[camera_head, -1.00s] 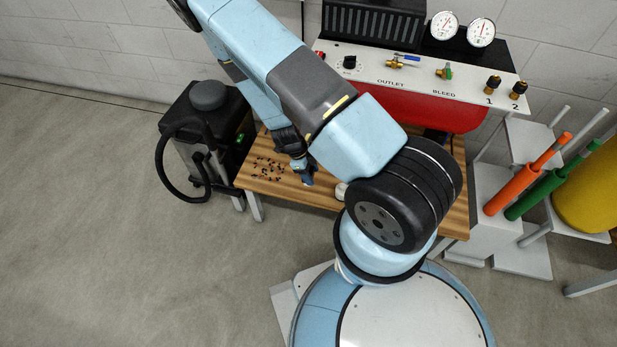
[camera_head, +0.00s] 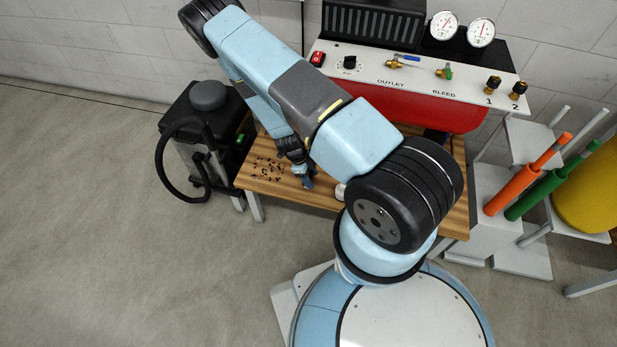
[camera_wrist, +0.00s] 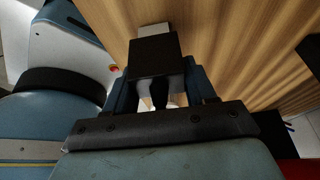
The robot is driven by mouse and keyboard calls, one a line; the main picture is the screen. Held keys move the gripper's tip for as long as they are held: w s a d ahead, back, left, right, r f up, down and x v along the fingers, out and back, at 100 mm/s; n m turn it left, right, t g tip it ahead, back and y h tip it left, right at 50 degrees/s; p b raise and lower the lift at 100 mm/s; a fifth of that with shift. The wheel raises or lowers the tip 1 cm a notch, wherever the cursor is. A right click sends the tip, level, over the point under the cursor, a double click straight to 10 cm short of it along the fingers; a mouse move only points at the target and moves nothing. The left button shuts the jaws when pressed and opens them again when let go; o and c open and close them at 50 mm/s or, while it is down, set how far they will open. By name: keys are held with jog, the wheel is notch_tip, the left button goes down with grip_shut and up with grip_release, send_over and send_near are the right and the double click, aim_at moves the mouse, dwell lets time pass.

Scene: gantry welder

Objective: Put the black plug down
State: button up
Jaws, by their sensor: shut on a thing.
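The black plug (camera_wrist: 155,57) is between the fingers of my gripper (camera_wrist: 160,88) in the wrist view. It has a dark block-shaped body with a pale end pointing away from the gripper. The wooden table top (camera_wrist: 225,40) lies behind it. I cannot tell whether the plug touches the table. In the head view my gripper (camera_head: 307,180) points down over the front part of the wooden table (camera_head: 330,197). The plug cannot be made out there.
Several small dark and orange bits (camera_head: 268,168) lie on the table left of the gripper. A small whitish object (camera_head: 340,191) is to its right. A black machine with a hose (camera_head: 205,130) stands left. A red and white gauge panel (camera_head: 420,85) stands behind.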

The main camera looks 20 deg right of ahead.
jog(key=o, duration=1.1)
